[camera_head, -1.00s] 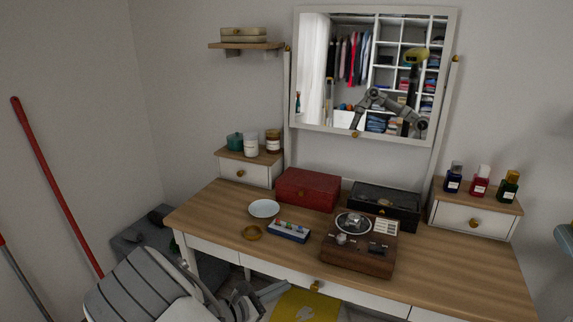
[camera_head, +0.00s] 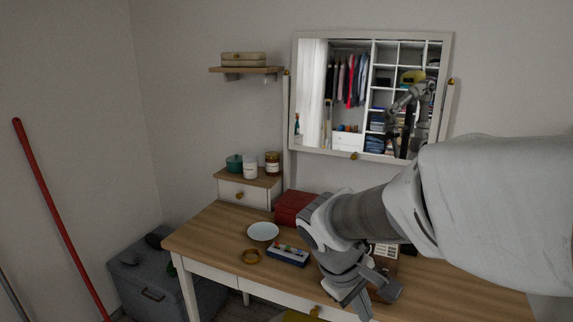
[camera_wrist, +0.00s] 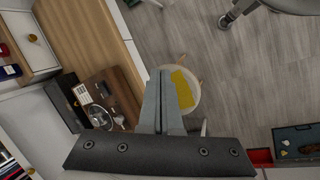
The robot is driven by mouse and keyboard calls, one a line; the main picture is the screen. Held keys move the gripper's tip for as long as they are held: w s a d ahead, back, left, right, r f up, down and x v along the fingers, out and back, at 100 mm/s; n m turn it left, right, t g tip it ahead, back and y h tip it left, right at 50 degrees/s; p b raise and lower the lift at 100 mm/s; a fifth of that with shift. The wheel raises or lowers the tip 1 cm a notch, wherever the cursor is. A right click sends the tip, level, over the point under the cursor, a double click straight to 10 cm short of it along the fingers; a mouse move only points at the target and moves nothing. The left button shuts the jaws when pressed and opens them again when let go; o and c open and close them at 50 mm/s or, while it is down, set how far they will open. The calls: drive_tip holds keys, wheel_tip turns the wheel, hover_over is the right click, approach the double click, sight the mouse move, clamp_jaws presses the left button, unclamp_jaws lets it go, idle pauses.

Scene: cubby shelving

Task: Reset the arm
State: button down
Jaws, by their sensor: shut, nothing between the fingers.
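My gripper (camera_head: 360,302) is shut and empty, above the front edge of the dressing table (camera_head: 215,225) in the head view. My arm reaches in from the right and hides the table's right part. In the wrist view my gripper's fingers (camera_wrist: 160,75) are together with nothing between them. Below them are the floor (camera_wrist: 215,45) and a round white stool (camera_wrist: 180,95) with a yellow patch.
A red box (camera_head: 293,208) stands behind. A wooden box (camera_wrist: 120,88) lies near the table edge. A mirror (camera_head: 340,90) stands above. A grey chest (camera_head: 150,290) is at left.

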drive_tip(key=s+r+m+t+y, duration=0.4)
drive_tip(key=s+r+m, duration=0.3)
drive_tip(key=s+r, duration=0.3)
wheel_tip(320, 180, up, 11)
drive_tip(key=s+p, duration=0.1)
drive_tip(key=p, duration=1.1)
drive_tip(key=shift+d+p, duration=0.2)
drive_tip(key=shift+p, duration=0.1)
drive_tip(key=shift+f, duration=0.1)
